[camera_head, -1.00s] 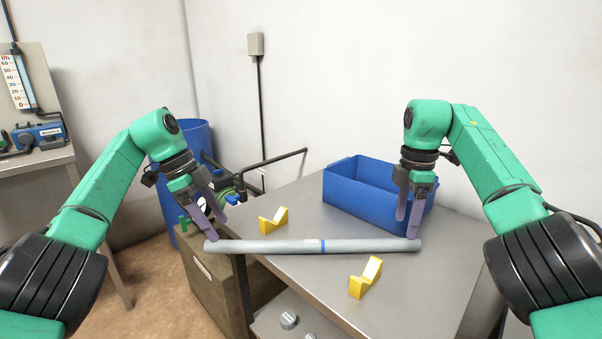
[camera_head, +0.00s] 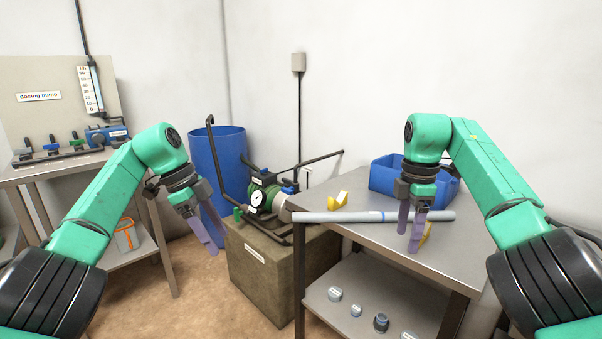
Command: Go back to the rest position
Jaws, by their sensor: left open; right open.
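My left gripper (camera_head: 207,234) is open and empty, over the floor in front of the blue barrel and left of the pump block. My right gripper (camera_head: 409,233) is open; its fingers hang in front of the right part of the grey pipe (camera_head: 345,217) in the picture. The pipe has a blue band and lies across the metal table (camera_head: 460,246). One yellow V-shaped holder (camera_head: 338,200) shows behind the pipe. A second yellow holder (camera_head: 425,233) is mostly hidden behind my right gripper.
A blue bin (camera_head: 383,177) stands at the table's back. Several fittings (camera_head: 336,294) lie on the lower shelf. A green pump (camera_head: 264,196) sits on a block (camera_head: 262,272) beside a blue barrel (camera_head: 229,165). A dosing-pump bench (camera_head: 60,163) stands at left.

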